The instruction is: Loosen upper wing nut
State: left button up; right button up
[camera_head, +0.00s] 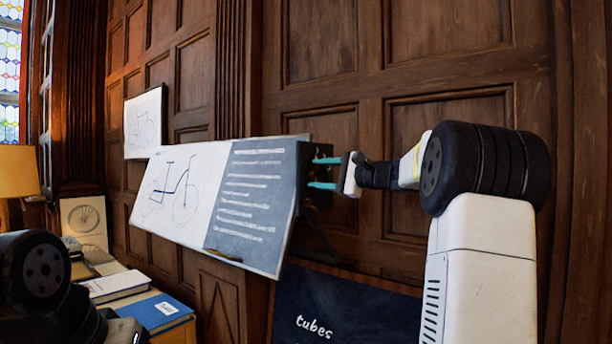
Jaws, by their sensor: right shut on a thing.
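A tilted drafting board (285,222) with a bicycle drawing and a dark panel of white writing stands before the panelled wall. A dark bracket (306,153) is at its right edge. My right gripper (314,172) reaches in from the right, its two teal fingers level, one above the other, with the tips at the bracket. It is shut on a small dark part there, at the upper wing nut's place; the nut's shape is too dark and small to make out. My left arm shows at the lower left, but its gripper is out of view.
A dark board lettered "tubes" (314,326) stands below the drafting board. A blue book (155,312) and other books lie on a table at the lower left. A lamp (18,172) and a wheel picture (84,221) are farther left.

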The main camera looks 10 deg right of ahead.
jog(key=n, duration=1.2)
jog(key=shift+f+n, duration=0.2)
jog(key=shift+n, duration=0.2)
dwell(0.3)
jog(key=o, duration=1.4)
jog(key=shift+c, duration=0.2)
jog(key=shift+d+r, duration=0.1)
jog(key=v, duration=0.7)
jog(key=shift+s+d, duration=0.2)
jog(key=shift+s, duration=0.05)
